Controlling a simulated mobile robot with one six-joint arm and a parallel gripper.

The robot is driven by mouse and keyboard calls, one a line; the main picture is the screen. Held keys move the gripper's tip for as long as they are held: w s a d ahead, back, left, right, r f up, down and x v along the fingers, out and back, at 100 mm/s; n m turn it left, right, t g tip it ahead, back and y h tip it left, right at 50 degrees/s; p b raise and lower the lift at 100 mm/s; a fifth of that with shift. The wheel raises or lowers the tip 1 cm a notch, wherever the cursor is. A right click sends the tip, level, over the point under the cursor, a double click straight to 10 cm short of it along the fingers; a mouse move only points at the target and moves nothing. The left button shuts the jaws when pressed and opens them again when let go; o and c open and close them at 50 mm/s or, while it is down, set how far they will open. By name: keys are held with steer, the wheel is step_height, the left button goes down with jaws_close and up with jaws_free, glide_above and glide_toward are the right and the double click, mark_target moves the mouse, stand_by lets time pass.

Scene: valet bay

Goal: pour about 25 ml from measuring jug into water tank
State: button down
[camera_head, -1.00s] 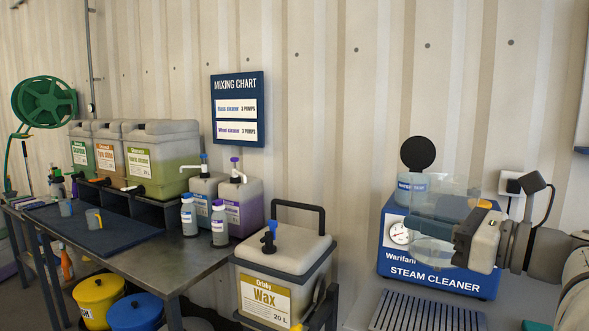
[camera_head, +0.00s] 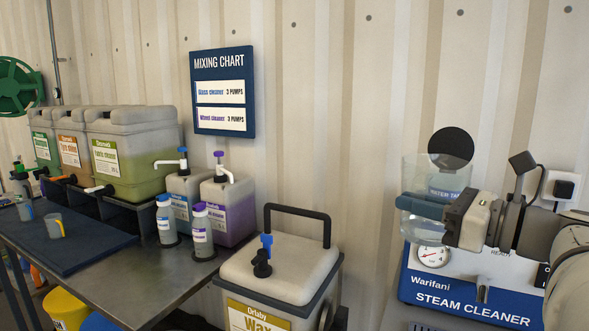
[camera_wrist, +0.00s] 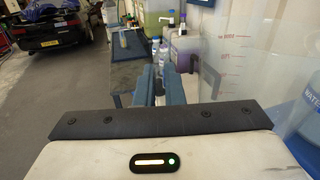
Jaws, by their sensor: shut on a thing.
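My gripper (camera_head: 425,205) is shut on the clear measuring jug (camera_head: 420,172), its blue fingers level across the jug's side. The jug looks about upright, with clear liquid in its lower part; the amount cannot be read. In the wrist view the jug (camera_wrist: 235,50) is a see-through wall with red marks at the right. The water tank (camera_head: 449,193) is translucent with a blue label and stands on the steam cleaner, behind the jug and partly hidden by it. The tank also shows at the right of the wrist view (camera_wrist: 303,112). Its round black lid (camera_head: 451,147) stands raised.
The steam cleaner (camera_head: 470,297) has a pressure gauge on its front. A wax container (camera_head: 283,268) with a tall black handle stands to the left. Further left, a bench (camera_head: 150,268) holds pump containers (camera_head: 236,205), bottles and large canisters. A wall socket (camera_head: 563,189) is at the right.

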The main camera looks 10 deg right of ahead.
mark_target(431, 179)
steer(key=p, duration=0.1)
steer(key=r+m+p, duration=0.1)
steer(key=r+p, duration=0.1)
steer(key=shift+w+d+r, duration=0.2)
steer(key=shift+w+d, duration=0.1)
steer(key=shift+w+d+r+m+p, duration=0.2)
steer(key=shift+r+m+p, duration=0.15)
steer(key=shift+p, duration=0.3)
steer(key=shift+w+d+r+m+p, duration=0.15)
steer(key=shift+r+m+p, duration=0.2)
steer(key=shift+p, duration=0.25)
steer(key=d+r+m+p, duration=0.1)
steer(key=w+r+m+p, duration=0.1)
steer(key=p, duration=0.1)
steer(key=shift+w+d+m+g, duration=0.25)
steer(key=shift+d+m+g, duration=0.05)
steer(key=shift+d+g, duration=0.1)
steer(key=w+d+r+m+p, duration=0.6)
steer(key=r+m+p, duration=0.1)
steer(key=p, duration=1.1)
steer(key=shift+r+m, duration=0.4)
steer(key=shift+r, duration=0.15)
steer(key=shift+y, duration=0.3)
